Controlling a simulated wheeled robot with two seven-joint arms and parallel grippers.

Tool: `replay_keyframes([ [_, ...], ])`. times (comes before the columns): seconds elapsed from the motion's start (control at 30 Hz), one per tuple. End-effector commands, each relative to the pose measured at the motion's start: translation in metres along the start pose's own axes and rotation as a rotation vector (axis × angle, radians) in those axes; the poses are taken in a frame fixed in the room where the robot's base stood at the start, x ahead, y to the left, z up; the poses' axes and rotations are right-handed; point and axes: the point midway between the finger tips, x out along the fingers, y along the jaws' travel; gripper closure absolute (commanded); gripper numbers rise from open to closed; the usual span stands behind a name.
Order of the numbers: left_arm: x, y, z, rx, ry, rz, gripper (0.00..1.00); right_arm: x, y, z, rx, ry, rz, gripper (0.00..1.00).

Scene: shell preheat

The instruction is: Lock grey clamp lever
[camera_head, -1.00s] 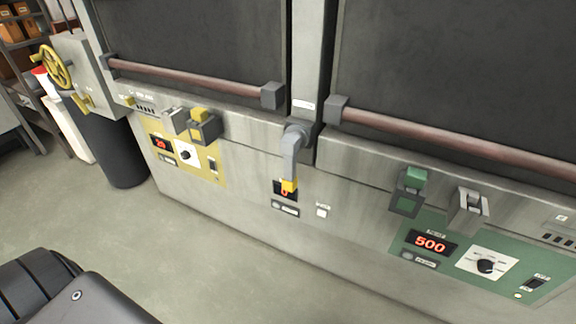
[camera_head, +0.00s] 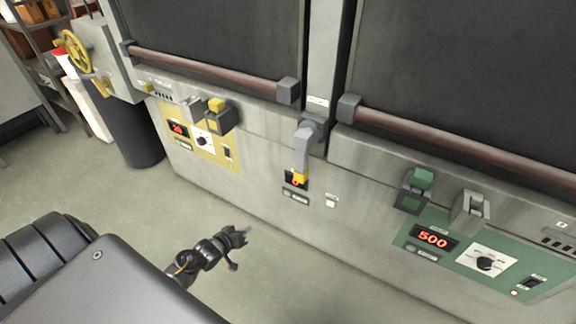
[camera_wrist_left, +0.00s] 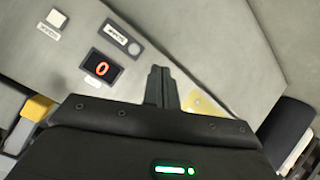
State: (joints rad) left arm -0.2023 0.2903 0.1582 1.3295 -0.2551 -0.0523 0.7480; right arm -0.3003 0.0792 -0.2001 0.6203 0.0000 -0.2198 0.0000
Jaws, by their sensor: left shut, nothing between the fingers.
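The grey clamp lever (camera_head: 303,145) hangs down from its pivot on the post between the two doors. Its yellow end (camera_head: 299,177) is lowest, over a small display. A yellow piece, likely that end, shows at the left edge of the left wrist view (camera_wrist_left: 37,107), beside the display reading 0 (camera_wrist_left: 101,69). My left gripper (camera_head: 246,231) is in front of the panel, low and left of the lever, apart from it. Its fingers (camera_wrist_left: 161,72) are shut and empty. My right gripper is not in view.
Two dark doors with reddish bars (camera_head: 215,68) flank the post. A yellow panel (camera_head: 225,154) is on the left and a green panel (camera_head: 455,262) with display 500 on the right. A black bin (camera_head: 138,140) stands far left. The floor before the panel is clear.

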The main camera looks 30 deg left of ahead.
Motion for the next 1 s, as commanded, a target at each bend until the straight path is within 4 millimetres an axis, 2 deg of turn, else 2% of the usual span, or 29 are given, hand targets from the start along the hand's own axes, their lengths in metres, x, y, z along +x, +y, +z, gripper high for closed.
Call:
replay_keyframes([
  [0.03,-0.005,0.020,-0.046,-0.084,0.071,0.065,1.00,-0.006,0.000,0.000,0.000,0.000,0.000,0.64],
  [0.1,-0.013,0.047,-0.096,-0.221,0.139,0.165,1.00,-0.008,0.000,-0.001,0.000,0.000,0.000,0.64],
  [0.2,-0.030,0.081,-0.146,-0.408,0.187,0.307,1.00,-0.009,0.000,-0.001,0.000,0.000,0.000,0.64],
  [0.3,-0.046,0.108,-0.173,-0.577,0.181,0.428,1.00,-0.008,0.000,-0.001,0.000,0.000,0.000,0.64],
  [0.43,-0.057,0.131,-0.184,-0.763,0.132,0.528,1.00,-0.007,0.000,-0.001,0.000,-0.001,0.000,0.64],
  [0.6,-0.059,0.136,-0.184,-0.924,0.081,0.566,1.00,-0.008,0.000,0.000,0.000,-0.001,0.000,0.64],
  [1.0,-0.058,0.136,-0.183,-0.976,0.067,0.570,1.00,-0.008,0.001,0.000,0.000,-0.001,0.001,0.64],
])
